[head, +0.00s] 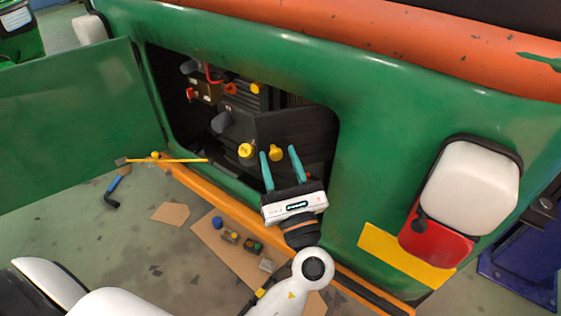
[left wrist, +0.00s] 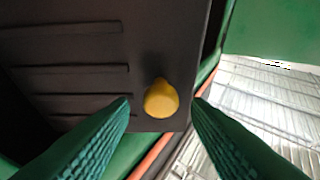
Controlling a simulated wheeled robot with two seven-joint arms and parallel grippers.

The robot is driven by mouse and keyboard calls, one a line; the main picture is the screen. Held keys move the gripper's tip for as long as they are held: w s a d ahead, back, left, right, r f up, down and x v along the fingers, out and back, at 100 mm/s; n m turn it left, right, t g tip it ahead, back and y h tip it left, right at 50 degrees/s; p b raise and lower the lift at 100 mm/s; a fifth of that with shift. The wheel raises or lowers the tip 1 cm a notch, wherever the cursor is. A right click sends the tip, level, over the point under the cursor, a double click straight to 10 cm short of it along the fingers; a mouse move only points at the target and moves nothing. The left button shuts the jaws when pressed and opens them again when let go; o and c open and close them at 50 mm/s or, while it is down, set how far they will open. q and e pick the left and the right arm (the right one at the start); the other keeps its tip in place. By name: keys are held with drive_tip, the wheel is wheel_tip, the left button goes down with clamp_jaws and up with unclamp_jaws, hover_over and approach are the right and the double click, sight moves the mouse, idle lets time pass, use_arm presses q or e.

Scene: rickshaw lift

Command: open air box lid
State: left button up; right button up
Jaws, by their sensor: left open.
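The air box lid appears to be the dark panel (head: 290,125) inside the open bay of the green vehicle. Two yellow knobs show at its lower part, a left one (head: 246,150) and a right one (head: 275,153). My left gripper (head: 279,151) is open, with its teal fingertips on either side of the right knob in the head view. In the left wrist view, a yellow knob (left wrist: 160,98) stands on the dark, slotted panel (left wrist: 70,60), just beyond and between the open fingers. I cannot tell whether a finger touches it. My right gripper is not in view.
The green bay door (head: 75,120) hangs open at left. An orange rail (head: 215,200) runs below the bay. Cardboard (head: 208,238) with small parts lies on the floor. A white-and-red lamp (head: 468,190) sticks out at right. Engine parts fill the bay's left side.

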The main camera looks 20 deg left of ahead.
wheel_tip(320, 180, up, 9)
drive_tip(key=p, duration=0.8)
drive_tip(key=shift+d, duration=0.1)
